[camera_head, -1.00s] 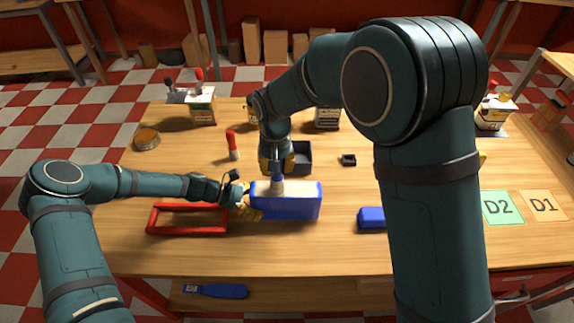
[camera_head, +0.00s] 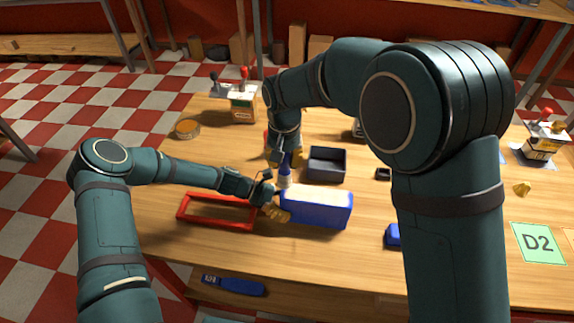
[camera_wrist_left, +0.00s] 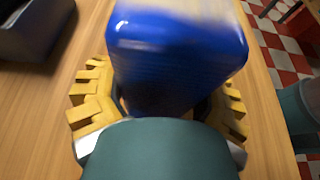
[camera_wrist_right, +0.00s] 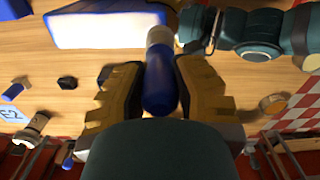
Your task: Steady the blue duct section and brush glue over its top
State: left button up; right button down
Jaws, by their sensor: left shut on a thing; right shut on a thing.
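The blue duct section (camera_head: 318,211) lies on the wooden table with a pale top face. It also shows in the left wrist view (camera_wrist_left: 178,55). My left gripper (camera_head: 272,205) is shut on its left end, a yellow finger on each side. My right gripper (camera_head: 286,157) is shut on a glue brush (camera_head: 284,178), which has a blue handle and a pale lower part. In the right wrist view the brush (camera_wrist_right: 159,85) stands between the yellow fingers. Its lower end is by the duct's back left corner; I cannot tell whether it touches. No glue can be made out.
A red frame (camera_head: 190,212) lies left of the duct section. A dark open bin (camera_head: 327,166) stands just behind it. A blue block (camera_head: 393,236) is to the right, partly behind my right arm. Bare table lies in front.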

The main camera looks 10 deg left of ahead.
jog(key=shift+r, duration=2.55)
pick_arm(q)
jog(key=o, duration=1.3)
jog(key=shift+a, duration=0.1)
jog(key=v, duration=1.2)
